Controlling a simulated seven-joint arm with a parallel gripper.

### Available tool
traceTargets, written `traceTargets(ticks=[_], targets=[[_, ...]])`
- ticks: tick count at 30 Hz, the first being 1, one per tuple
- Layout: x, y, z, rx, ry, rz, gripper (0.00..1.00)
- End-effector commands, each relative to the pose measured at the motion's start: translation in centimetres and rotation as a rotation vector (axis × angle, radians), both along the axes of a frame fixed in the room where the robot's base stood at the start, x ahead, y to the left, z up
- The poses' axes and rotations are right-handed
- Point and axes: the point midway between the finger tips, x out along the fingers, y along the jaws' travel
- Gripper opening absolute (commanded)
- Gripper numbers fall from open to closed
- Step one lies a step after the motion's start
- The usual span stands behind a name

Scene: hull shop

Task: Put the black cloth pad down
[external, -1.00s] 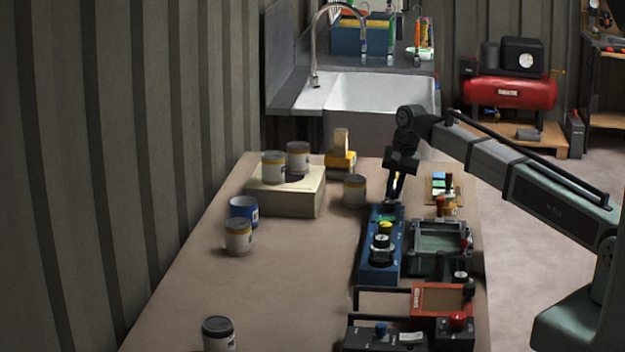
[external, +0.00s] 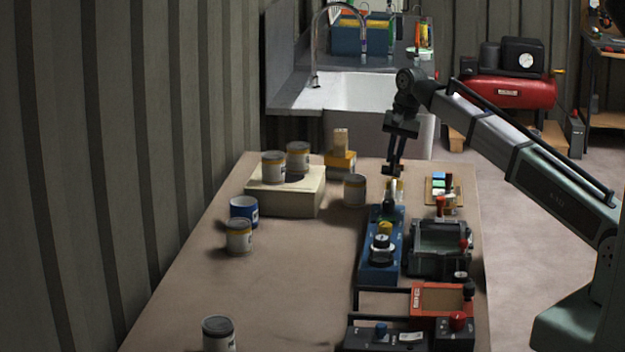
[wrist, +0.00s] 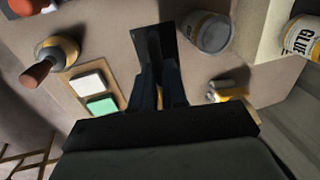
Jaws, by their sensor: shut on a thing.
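My gripper (external: 395,168) is shut on the black cloth pad (external: 391,171), and it hangs over the far part of the bench, beyond the blue control box (external: 377,262). In the wrist view, the pad (wrist: 165,32) is a flat dark piece sticking out past my gripper's fingertips (wrist: 156,65). Its near part is hidden by the fingers. The pad appears held above the bench top; the exact height is hard to tell.
A grey can (external: 354,190) stands left of the pad. A small board (external: 430,200) with white and green blocks lies to the right. A white box (external: 308,200) carries two cans. The bench's middle left (external: 290,290) is clear.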

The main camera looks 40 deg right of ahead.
Motion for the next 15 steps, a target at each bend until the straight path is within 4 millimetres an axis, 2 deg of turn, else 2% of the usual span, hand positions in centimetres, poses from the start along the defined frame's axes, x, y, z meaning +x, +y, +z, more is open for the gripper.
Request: traceTargets(ticks=[5, 15], targets=[[-0.2, 2.7, 0.0, -0.007, 0.007, 0.036, 0.00], [-1.9, 13.5, 0.2, -0.023, 0.019, 0.182, 0.00]])
